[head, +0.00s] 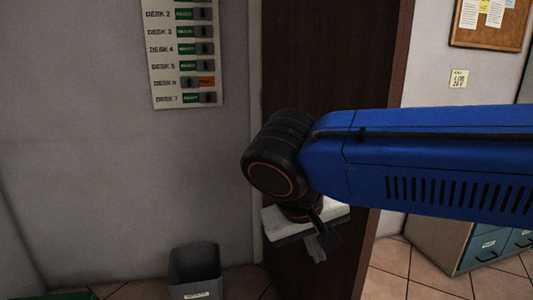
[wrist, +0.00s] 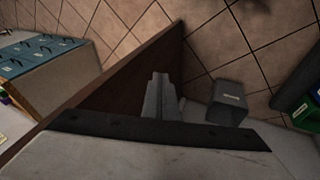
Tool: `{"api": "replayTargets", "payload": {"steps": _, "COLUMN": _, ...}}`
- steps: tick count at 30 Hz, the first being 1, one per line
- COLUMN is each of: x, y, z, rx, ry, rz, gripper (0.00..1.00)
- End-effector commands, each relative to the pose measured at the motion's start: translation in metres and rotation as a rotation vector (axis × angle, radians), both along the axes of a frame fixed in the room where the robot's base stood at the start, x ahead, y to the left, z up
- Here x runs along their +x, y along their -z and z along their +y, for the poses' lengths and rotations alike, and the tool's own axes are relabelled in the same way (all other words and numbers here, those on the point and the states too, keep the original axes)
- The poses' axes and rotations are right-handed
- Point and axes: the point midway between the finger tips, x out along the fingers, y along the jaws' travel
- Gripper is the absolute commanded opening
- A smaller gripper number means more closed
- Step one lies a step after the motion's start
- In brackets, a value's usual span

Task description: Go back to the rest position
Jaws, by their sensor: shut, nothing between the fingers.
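My gripper (head: 317,245) hangs below the dark wrist joint at the end of my blue arm, which reaches in from the right in the head view. It points down in front of a dark brown upright panel (head: 325,60). In the wrist view my gripper (wrist: 160,90) shows as grey fingers close together, shut and empty. A white labelled board (head: 182,55) hangs on the wall at upper left, apart from my gripper. The "DESK 6" row shows an orange marker (head: 206,81); the other visible rows show green.
A grey bin (head: 194,270) stands on the tiled floor at lower left; it also shows in the wrist view (wrist: 227,101). A cabinet with blue drawers (head: 489,247) stands at right, beyond the brown panel. A cork board (head: 495,25) hangs at upper right.

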Motion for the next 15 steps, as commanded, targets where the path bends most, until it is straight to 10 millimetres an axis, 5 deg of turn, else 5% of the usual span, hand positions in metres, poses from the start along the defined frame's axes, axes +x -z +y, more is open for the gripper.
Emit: {"api": "replayTargets", "payload": {"steps": 15, "x": -0.004, "y": 0.05, "z": -0.096, "rx": 0.153, "ry": 0.026, "rz": 0.077, "gripper": 0.0}}
